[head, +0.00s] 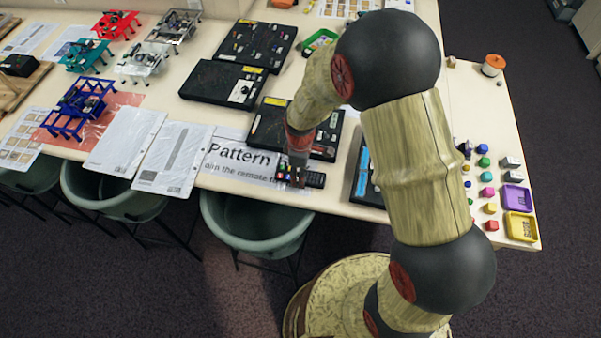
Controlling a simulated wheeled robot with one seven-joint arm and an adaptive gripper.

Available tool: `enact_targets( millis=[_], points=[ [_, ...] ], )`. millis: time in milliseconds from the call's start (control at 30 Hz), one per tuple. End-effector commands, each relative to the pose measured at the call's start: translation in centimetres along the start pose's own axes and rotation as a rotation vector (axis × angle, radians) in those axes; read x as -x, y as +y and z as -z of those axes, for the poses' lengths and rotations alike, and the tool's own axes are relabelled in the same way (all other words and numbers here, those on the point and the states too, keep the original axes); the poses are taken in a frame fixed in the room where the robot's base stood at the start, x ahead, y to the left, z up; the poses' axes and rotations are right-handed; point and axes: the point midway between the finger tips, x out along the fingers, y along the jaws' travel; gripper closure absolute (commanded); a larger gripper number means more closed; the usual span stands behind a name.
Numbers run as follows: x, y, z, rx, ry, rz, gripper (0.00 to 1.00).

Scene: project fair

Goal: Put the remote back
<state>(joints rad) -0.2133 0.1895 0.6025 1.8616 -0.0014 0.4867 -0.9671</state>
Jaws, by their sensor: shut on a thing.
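The remote (315,179) is dark with small coloured buttons. It is at the table's front edge, over or on the white sheet with "Pattern" printed on it (238,158). My gripper (291,184) points down at the remote and is shut on it. The gripper covers the remote's middle, and the fingertips are small in this view. I cannot tell whether the remote touches the sheet or is slightly raised.
Black boards (222,84) lie behind the sheet. White papers (172,158) lie to the left. Green chairs (255,222) stand along the front edge. At the right are small coloured blocks, a purple tray (516,198) and a yellow tray (520,226).

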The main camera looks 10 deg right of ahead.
Motion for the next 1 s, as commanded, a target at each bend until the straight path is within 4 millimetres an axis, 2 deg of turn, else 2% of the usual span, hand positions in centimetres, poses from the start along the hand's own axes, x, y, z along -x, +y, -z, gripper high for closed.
enact_targets(
  millis=[167,200,500,833,1000],
  points=[
    [-0.4,0.0,0.0,0.0,0.0,0.0,0.86],
    [-0.4,0.0,0.0,0.0,0.0,0.001,0.56],
    [-0.3,0.0,0.0,0.0,0.0,0.001,0.39],
    [-0.1,0.0,0.0,0.0,0.0,0.0,0.38],
    [1.7,0.1,0.0,0.0,0.002,-0.002,0.38]
  ],
)
